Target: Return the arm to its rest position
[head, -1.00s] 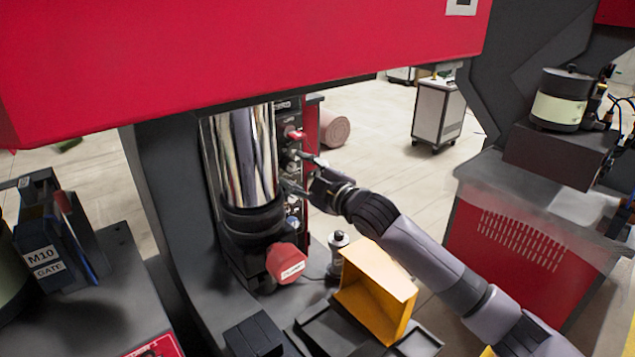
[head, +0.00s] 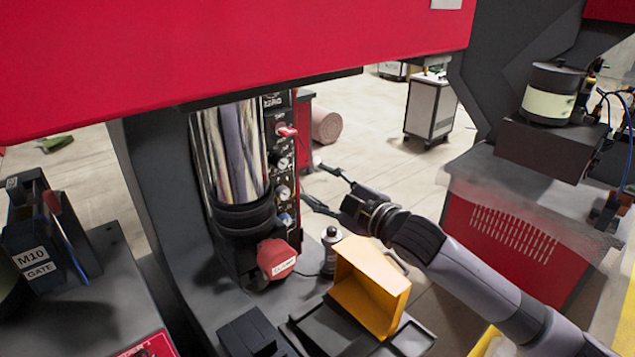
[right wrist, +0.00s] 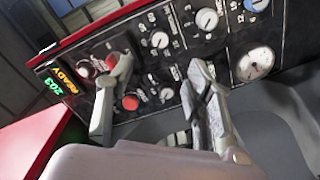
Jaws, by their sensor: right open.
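My right gripper (head: 311,184) is open and empty in the head view. Its arm comes in from the lower right, and its fingers point left toward the dark control panel (head: 282,150) on the machine. A visible gap lies between the fingertips and the panel. A lit display reading READY and 203 (right wrist: 58,88) shows there. My left gripper is not in view.
A yellow-orange bin (head: 372,285) stands below my right forearm. A red knob (head: 277,258) sits under the shiny metal cylinder (head: 232,155). A red cabinet (head: 515,235) is at the right. A red beam (head: 230,60) crosses overhead. Open floor lies behind the gripper.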

